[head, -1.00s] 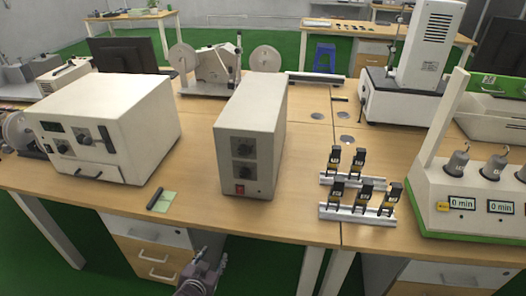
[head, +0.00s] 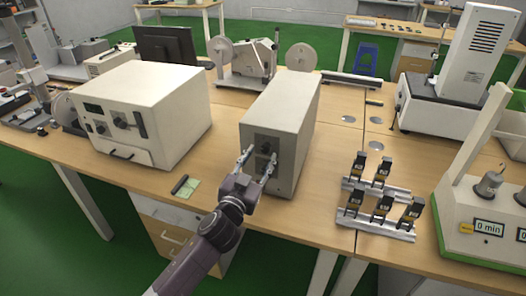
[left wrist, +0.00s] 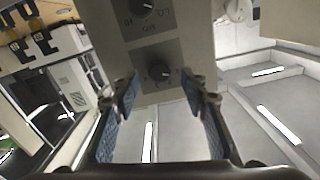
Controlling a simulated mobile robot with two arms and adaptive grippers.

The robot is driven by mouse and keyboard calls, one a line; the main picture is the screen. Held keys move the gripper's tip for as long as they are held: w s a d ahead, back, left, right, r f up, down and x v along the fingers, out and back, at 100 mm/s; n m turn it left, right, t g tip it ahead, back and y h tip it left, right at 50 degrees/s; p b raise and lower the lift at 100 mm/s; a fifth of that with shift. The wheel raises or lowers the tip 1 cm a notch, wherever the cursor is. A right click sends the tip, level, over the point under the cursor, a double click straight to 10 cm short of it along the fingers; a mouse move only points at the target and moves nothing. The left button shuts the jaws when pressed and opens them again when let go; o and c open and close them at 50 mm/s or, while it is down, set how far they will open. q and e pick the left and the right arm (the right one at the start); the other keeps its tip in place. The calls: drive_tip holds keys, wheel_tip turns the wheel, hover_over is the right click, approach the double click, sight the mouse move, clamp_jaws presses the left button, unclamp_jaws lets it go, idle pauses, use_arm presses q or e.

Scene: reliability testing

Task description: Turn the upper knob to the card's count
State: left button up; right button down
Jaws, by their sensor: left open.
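The cream box (head: 285,115) stands on the table with two dark knobs on its front panel. The upper knob (head: 265,147) is partly hidden by my gripper in the head view. The left wrist view is upside down; there the upper knob (left wrist: 160,73) sits between and just beyond the fingertips, with the lower knob (left wrist: 145,7) above it. My left gripper (head: 262,154) is open and empty in front of the panel, its fingers (left wrist: 159,84) on either side of the upper knob. Contact cannot be told. A small green card (head: 191,188) lies on the table; its marks are unreadable.
A dark cylinder (head: 179,184) lies by the card. A larger cream machine (head: 150,100) stands left. Metal rails with several black-yellow clamps (head: 382,205) lie right. A device with "0 min" displays (head: 488,228) stands far right. Bare table lies between box and rails.

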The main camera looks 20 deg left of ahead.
sight(266, 148)
use_arm(q)
drive_tip(key=shift+w+d, duration=0.1)
drive_tip(key=shift+w, duration=1.1)
drive_tip(key=shift+c, duration=0.5)
clamp_jaws()
